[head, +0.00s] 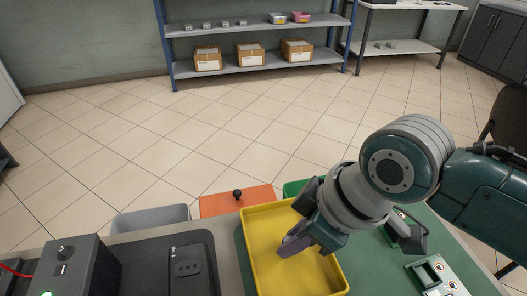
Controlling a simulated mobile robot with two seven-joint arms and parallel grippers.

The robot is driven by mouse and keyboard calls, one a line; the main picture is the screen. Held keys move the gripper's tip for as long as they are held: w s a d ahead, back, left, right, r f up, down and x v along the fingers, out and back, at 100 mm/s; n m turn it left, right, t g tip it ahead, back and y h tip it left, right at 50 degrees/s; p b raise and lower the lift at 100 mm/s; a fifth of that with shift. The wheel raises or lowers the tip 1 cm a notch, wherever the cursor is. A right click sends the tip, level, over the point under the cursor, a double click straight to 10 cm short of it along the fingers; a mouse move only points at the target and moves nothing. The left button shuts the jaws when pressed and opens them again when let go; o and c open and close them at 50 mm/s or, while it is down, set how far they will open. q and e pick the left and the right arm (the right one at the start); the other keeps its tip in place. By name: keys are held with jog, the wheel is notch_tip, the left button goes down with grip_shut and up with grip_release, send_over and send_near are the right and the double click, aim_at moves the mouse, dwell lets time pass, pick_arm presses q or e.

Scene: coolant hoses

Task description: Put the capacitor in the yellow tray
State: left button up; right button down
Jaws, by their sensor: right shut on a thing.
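The yellow tray (262,286) lies at the bottom centre of the head view, on the green mat. My right gripper (294,246) comes in from the right and points down-left over the tray. It is shut on a small grey-purple piece, which looks to be the capacitor (291,247). The capacitor shows against the tray's inside; the wrist and fingers hide part of it. I cannot tell whether it touches the tray floor. My left gripper is not in view.
An orange bin (225,204) with a black knob and a grey bin (150,219) stand behind the bench. A dark case (187,270) and a grey box (77,272) are left of the tray. A green bin (294,187) is partly hidden behind the gripper.

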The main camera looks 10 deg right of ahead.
jog(key=shift+f, duration=0.15)
jog(key=c, duration=0.7)
grip_release()
jog(key=shift+c, duration=0.2)
jog(key=p+v, duration=0.4)
jog(key=v, duration=0.8)
jog(key=s+d+r+m+h, duration=0.1)
jog(key=s+d+m+h, duration=0.2)
jog(key=s, duration=0.9)
jog(key=d+m, duration=0.2)
jog(key=m, duration=0.2)
jog(key=shift+s, duration=0.35)
jog(key=shift+r, duration=0.1)
